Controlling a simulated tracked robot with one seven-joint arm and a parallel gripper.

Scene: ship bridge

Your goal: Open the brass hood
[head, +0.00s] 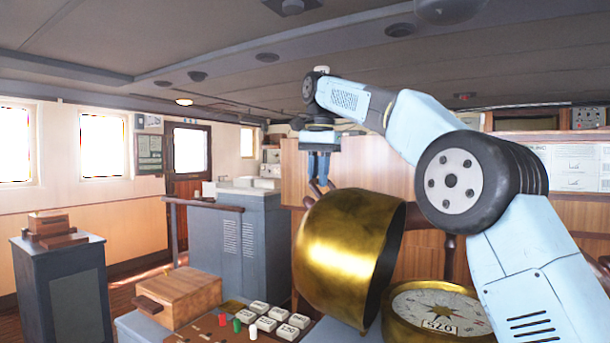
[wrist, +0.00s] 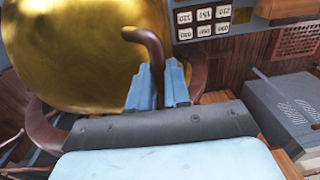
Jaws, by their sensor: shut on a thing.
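The hood fills the upper left of the wrist view (wrist: 80,50). A brown curved handle (wrist: 152,45) stands out from it. My gripper (head: 319,180) points down at the hood's upper left side. In the wrist view its blue fingers (wrist: 163,82) are shut on the handle. The grip is too small to make out in the head view.
A console with white number tags (head: 270,316), coloured knobs and a wooden box (head: 178,296) lies left of the hood. A grey cabinet (head: 240,235) stands behind. A dark pedestal (head: 62,290) is at far left. Brown curved wood (wrist: 200,75) passes close beside the fingers.

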